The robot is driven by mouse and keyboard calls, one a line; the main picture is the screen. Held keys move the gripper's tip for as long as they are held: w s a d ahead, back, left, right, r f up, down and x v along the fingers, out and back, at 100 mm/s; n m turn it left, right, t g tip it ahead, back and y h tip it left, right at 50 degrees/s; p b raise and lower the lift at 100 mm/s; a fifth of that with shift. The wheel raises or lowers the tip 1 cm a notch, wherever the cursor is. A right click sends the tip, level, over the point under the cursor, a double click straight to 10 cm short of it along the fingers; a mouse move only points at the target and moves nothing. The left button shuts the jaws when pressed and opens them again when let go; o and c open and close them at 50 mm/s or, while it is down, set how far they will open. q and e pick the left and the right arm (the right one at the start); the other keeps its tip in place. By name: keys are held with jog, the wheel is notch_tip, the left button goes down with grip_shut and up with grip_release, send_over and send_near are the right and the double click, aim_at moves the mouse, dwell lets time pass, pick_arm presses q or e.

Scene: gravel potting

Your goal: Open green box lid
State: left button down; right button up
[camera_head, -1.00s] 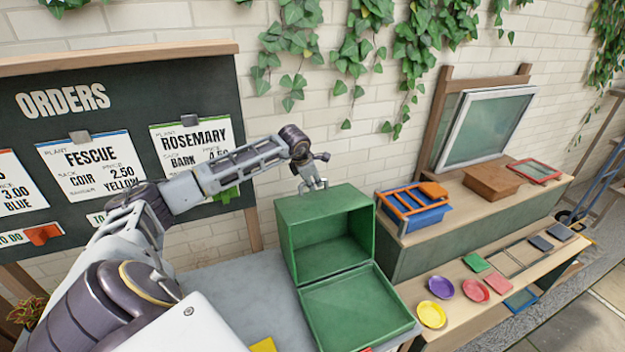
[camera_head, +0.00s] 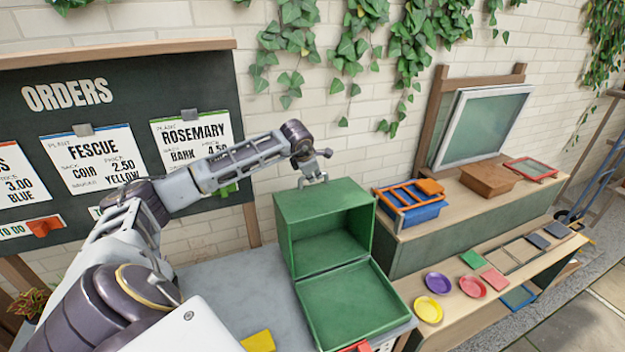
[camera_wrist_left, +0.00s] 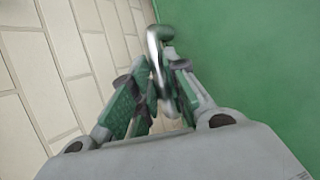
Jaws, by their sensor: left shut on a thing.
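The green box (camera_head: 350,303) stands on the grey table in the head view, its hollow inside facing up. Its deep green lid (camera_head: 328,237) stands raised at the back edge, with its inside facing me. My left gripper (camera_head: 313,181) is at the top rear of the lid. In the left wrist view the gripper (camera_wrist_left: 158,92) is shut on a curved silver handle (camera_wrist_left: 156,48) beside the lid's green outer face (camera_wrist_left: 245,60). The handle's joint to the lid is unclear. My right gripper is not in view.
The orders board (camera_head: 110,110) stands behind my left arm, and a brick wall is close behind the lid. To the right, a bench holds a blue bin (camera_head: 420,214), a brown box (camera_head: 488,179) and coloured saucers (camera_head: 438,283).

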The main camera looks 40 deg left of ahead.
pick_arm(q)
jog(key=shift+s+d+r, duration=0.25)
jog(key=shift+d+r, duration=0.05)
jog(key=shift+d, duration=0.2)
jog(key=shift+s+d+r, duration=0.25)
jog(key=shift+d, duration=0.25)
jog(key=d, duration=0.1)
jog(key=s+d+r+b, duration=0.1)
jog(key=d, duration=0.1)
jog(key=s+d+r, duration=0.1)
jog(key=shift+s+d, duration=0.25)
jog(key=shift+d, duration=0.05)
jog(key=shift+f, duration=0.1)
jog(key=c, duration=1.4)
grip_release()
jog(key=shift+w, duration=0.1)
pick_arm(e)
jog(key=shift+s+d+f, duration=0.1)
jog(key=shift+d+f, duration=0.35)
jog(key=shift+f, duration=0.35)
pick_arm(q)
jog(key=shift+r, duration=0.35)
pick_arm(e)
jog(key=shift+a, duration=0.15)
